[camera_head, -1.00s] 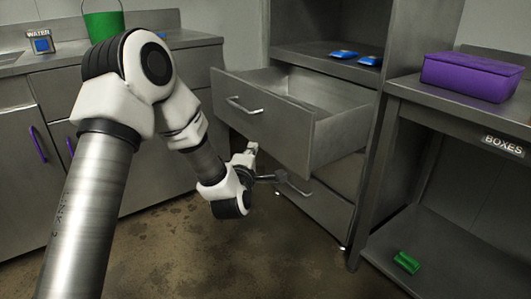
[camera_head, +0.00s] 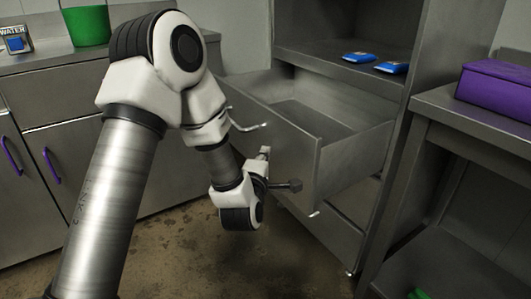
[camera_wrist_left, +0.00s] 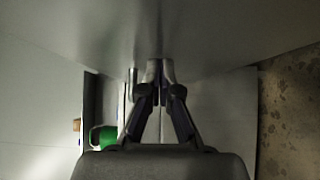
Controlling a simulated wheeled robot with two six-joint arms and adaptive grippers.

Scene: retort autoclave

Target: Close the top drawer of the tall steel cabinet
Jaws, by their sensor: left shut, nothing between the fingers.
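The tall steel cabinet (camera_head: 435,60) stands at the centre right. Its top drawer (camera_head: 316,170) is pulled well out, with its empty inside showing. The drawer's bar handle (camera_head: 248,127) is partly hidden by my left arm. My left gripper (camera_head: 293,186) is shut and empty, in front of the lower part of the drawer front. In the left wrist view its closed fingers (camera_wrist_left: 158,72) point at a grey panel that fills the top. The tips look very close to it; I cannot tell whether they touch. My right gripper is out of view.
A lower drawer (camera_head: 335,225) sits beneath. Blue packets (camera_head: 391,67) lie on the cabinet shelf. A purple box (camera_head: 497,88) stands on the right bench. A green bucket (camera_head: 87,25) and the water sign (camera_head: 15,40) are on the left counter. Floor is clear.

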